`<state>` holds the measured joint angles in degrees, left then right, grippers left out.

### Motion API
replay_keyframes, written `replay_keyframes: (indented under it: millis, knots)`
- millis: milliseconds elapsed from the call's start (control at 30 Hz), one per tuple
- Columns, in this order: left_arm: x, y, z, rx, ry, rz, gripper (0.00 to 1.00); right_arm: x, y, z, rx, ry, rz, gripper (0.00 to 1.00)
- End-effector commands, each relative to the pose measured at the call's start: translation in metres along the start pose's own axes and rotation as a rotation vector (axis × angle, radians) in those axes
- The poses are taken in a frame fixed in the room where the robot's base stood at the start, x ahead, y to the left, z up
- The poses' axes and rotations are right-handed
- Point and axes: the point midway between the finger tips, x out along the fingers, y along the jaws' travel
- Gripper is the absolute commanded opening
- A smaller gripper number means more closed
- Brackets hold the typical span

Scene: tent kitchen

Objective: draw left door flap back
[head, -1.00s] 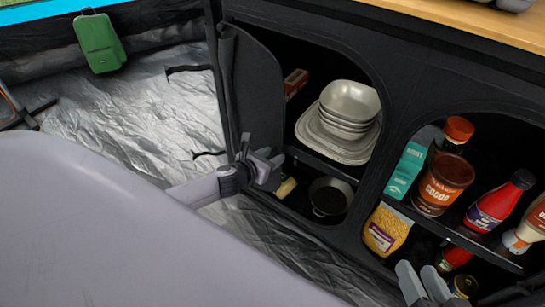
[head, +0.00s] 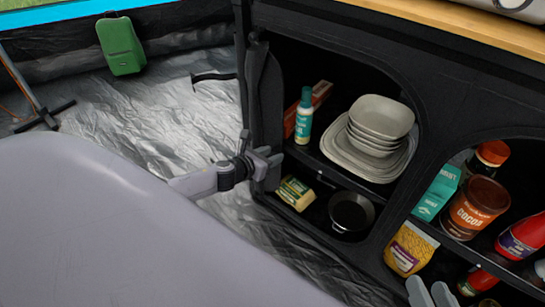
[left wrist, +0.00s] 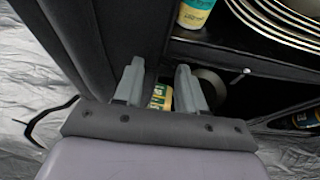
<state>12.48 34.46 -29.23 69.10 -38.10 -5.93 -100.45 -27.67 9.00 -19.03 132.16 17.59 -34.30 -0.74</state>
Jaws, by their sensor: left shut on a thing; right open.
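The left door flap (head: 268,105) is a dark fabric panel at the left edge of the left cupboard opening. It is swung out from the opening and seen nearly edge-on. My left gripper (head: 268,166) is shut on the flap near its lower edge. In the left wrist view the flap (left wrist: 115,35) runs up from the gripper (left wrist: 160,88); the fingers hide where it is held. My right gripper (head: 430,292) is open at the bottom edge, only its fingertips showing, in front of the right compartment.
The left compartment holds stacked bowls and plates (head: 375,135), a teal-labelled bottle (head: 304,116), a yellow package (head: 296,193) and a dark pan (head: 351,212). The right compartment holds a cocoa jar (head: 474,207) and other food. Silvery groundsheet (head: 165,100) lies left of the cupboard.

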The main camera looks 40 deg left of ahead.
Motion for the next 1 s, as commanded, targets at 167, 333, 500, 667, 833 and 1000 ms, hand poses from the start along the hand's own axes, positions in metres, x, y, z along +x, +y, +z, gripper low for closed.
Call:
replay_keyframes:
  millis: [167, 333, 500, 667, 833, 1000]
  knots:
    - [-0.001, 0.002, -0.002, 0.001, 0.004, 0.003, 0.0, -0.001, 0.0, 0.001, -0.001, -0.001, 0.001, 0.43]
    - [-0.001, 0.002, -0.002, 0.001, 0.004, 0.003, 0.0, 0.0, 0.0, 0.001, -0.001, -0.001, 0.001, 0.43]
    - [-0.001, 0.002, -0.002, 0.001, 0.004, 0.002, 0.64, 0.0, 0.0, 0.0, -0.001, 0.001, 0.001, 0.43]
    - [0.0, 0.001, -0.001, 0.001, 0.002, 0.001, 0.64, 0.001, 0.0, -0.003, 0.0, 0.007, 0.001, 0.43]
    - [-0.004, 0.001, 0.0, 0.0, 0.002, 0.001, 0.64, 0.001, -0.001, -0.004, 0.003, 0.007, 0.0, 0.43]
    - [-0.021, 0.001, 0.0, 0.002, 0.004, 0.0, 0.64, 0.001, -0.004, -0.007, 0.022, -0.01, -0.007, 0.43]
